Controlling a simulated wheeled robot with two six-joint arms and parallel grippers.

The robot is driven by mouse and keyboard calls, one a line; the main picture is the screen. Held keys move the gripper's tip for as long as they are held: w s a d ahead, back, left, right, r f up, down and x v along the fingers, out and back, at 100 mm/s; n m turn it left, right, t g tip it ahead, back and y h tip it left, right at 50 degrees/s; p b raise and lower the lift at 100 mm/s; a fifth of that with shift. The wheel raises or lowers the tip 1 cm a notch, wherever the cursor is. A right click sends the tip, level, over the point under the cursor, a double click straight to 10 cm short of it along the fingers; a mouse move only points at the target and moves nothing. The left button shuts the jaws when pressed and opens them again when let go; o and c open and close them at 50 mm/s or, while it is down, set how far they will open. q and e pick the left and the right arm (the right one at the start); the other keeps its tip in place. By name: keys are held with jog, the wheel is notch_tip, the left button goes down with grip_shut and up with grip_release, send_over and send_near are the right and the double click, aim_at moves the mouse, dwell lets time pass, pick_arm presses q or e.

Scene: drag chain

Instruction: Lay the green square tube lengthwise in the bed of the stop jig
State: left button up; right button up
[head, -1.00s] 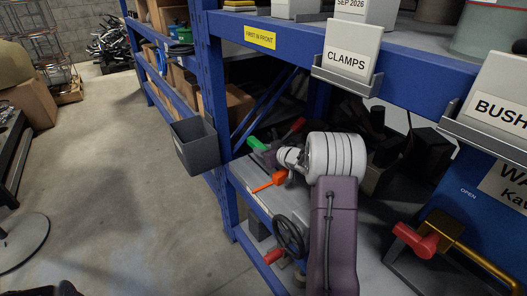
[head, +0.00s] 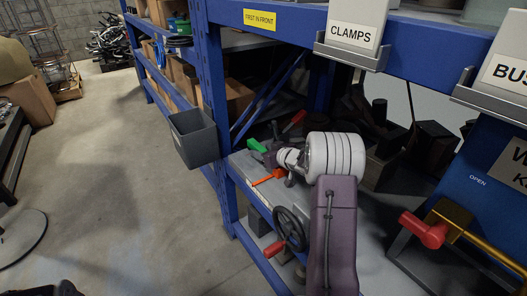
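A short green bar (head: 257,146), which looks like the green square tube, shows just left of my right gripper (head: 272,154). The gripper is small and dark, beyond my white wrist, over the grey shelf. The bar seems to touch the gripper, but its fingers are too small and partly hidden to show their grip. I cannot pick out the stop jig with certainty; an orange lever (head: 268,177) and a red handle (head: 294,121) show close to the gripper. My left gripper is not in view.
A blue rack upright (head: 211,90) and a grey bin (head: 194,138) stand left of the gripper. A dark handwheel (head: 291,228) is at the shelf's front edge. Dark blocks (head: 428,142) crowd the shelf at right. A red-handled fixture (head: 427,229) is at lower right.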

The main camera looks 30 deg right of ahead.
jog(key=shift+s+r+p, duration=0.2)
jog(key=shift+s+p, duration=0.1)
jog(key=p+v, duration=0.3)
jog(key=v, duration=0.5)
jog(key=shift+p, duration=0.3)
jog(key=shift+s, duration=0.25)
jog(key=shift+w+r, duration=0.1)
jog(key=shift+w, duration=0.05)
